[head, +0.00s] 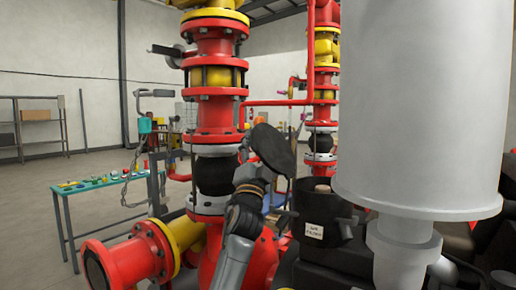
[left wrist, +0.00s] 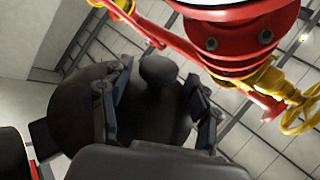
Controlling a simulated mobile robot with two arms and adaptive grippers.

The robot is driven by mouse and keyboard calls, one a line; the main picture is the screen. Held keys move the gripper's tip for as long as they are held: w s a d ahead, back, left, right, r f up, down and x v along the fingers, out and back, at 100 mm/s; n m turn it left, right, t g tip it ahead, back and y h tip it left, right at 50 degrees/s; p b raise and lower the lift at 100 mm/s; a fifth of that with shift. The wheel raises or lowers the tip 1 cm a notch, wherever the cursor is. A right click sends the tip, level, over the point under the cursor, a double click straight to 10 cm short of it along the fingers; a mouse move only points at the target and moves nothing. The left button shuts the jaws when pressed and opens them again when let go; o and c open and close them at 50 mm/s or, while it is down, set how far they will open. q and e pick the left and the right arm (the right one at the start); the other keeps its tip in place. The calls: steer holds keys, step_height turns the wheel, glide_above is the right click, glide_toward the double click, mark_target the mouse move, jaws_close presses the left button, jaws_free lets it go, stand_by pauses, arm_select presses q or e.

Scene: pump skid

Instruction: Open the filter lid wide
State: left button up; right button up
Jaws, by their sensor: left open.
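The filter lid (head: 274,148) is a dark round disc. In the head view it stands tilted, raised up and left of the black filter housing (head: 340,212), which bears a white label. The housing's mouth is uncovered, with a brownish filter top (head: 322,187) showing in it. My left gripper (head: 252,152) is at the lid's left side. In the left wrist view the lid (left wrist: 75,120) fills the middle, and the open fingers of my left gripper (left wrist: 157,80) stand either side of its rounded knob (left wrist: 158,72). The lid's hinge is not clearly visible. My right gripper is out of view.
A large grey cylinder (head: 420,100) stands close on the right, beside the housing. The red and yellow pipe column (head: 215,105) rises just left of the lid. A green-topped bench (head: 95,184) stands further left, with open floor around it.

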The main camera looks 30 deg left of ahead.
arm_select(q)
steer(key=v, duration=1.2)
steer(key=shift+f, duration=0.1)
